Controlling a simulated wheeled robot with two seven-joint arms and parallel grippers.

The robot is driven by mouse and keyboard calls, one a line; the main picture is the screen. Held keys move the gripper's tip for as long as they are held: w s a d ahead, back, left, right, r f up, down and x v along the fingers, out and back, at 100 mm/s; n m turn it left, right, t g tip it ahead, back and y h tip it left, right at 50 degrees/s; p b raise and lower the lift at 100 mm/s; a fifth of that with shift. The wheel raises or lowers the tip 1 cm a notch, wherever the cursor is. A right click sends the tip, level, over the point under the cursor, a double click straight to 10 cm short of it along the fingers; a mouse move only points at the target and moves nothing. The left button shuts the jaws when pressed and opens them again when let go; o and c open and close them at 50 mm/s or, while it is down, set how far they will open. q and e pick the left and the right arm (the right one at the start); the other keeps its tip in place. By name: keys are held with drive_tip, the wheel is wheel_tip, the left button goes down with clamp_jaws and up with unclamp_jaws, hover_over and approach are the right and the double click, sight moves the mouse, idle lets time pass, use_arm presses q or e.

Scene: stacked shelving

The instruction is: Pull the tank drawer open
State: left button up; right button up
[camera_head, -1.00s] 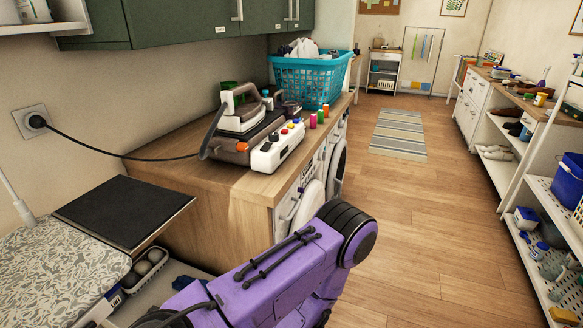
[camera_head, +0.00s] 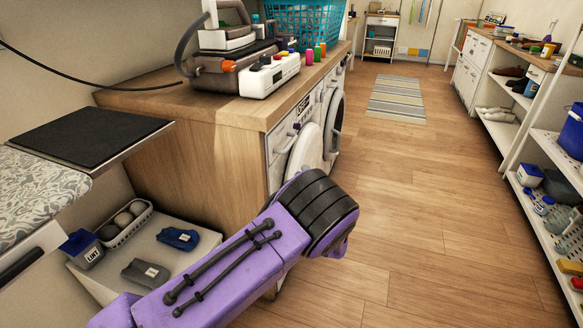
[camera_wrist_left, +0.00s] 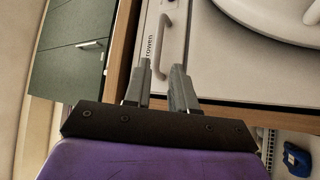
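The tank drawer (camera_head: 281,147) is a white panel with a light pull handle, at the top left of the white machine's front under the wooden counter. It also shows in the left wrist view as a white panel (camera_wrist_left: 174,52) with a long handle outline and brand lettering. My left gripper (camera_wrist_left: 162,67) is open and empty, its two grey fingers apart and pointing at this panel. I cannot tell whether the fingertips touch it. In the head view my purple left arm hides the gripper and the machine's lower part. My right gripper is not in view.
The wooden counter (camera_head: 240,107) carries a steam iron station (camera_head: 240,70) and a turquoise basket (camera_head: 305,22). The machine's round door (camera_head: 306,150) is beside the drawer. A low shelf (camera_head: 150,255) holds a lint bin and folded cloths. The floor (camera_head: 420,210) at the right is clear.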

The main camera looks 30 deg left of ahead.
use_arm(q)
drive_tip(key=x, duration=1)
drive_tip(key=shift+a+r, duration=0.15)
drive_tip(key=shift+r, duration=0.05)
clamp_jaws()
